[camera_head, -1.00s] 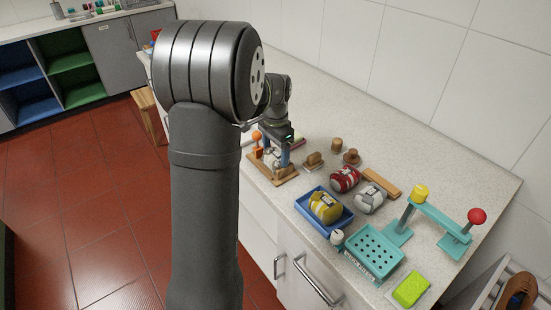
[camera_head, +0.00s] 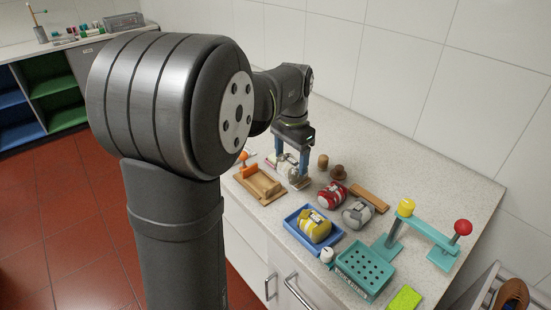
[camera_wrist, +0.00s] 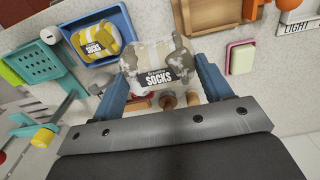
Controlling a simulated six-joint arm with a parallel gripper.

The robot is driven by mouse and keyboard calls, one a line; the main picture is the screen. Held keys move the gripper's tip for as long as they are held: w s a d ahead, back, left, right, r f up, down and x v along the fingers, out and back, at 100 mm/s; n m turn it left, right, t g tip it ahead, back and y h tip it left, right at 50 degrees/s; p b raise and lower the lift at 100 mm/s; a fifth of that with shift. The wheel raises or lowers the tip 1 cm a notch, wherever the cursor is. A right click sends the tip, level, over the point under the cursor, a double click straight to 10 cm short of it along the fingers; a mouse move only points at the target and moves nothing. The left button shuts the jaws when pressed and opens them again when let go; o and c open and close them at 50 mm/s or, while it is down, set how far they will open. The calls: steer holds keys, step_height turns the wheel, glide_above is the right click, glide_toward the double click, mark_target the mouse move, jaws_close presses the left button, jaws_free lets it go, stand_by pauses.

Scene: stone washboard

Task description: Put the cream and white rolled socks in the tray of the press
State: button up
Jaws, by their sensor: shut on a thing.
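My gripper (camera_head: 290,168) is shut on the cream and white rolled socks (camera_wrist: 155,72), which have a dark "SOCKS" label. In the wrist view its blue fingers stand on both sides of the roll. In the head view the roll (camera_head: 289,174) is partly hidden by the fingers, right of a wooden tray; its height above the counter is hard to tell. The teal press (camera_head: 420,235) stands at the right with a yellow cap and a red knob. Its perforated tray (camera_head: 364,268) is empty and also shows in the wrist view (camera_wrist: 40,62).
A blue tray (camera_head: 290,222) holds yellow rolled socks (camera_head: 314,228). Red rolled socks (camera_head: 332,194) and grey-white rolled socks (camera_head: 357,213) lie between my gripper and the press. The wooden tray (camera_head: 259,187) is empty. A wooden bar (camera_head: 370,198) and a green sponge (camera_head: 404,300) lie nearby.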

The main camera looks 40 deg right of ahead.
steer(key=s+a+f, duration=0.2)
steer(key=s, duration=2.6)
steer(key=shift+s+a+f, duration=0.1)
steer(key=shift+f, duration=2.45)
steer(key=o, duration=1.1)
steer(key=shift+o, duration=0.2)
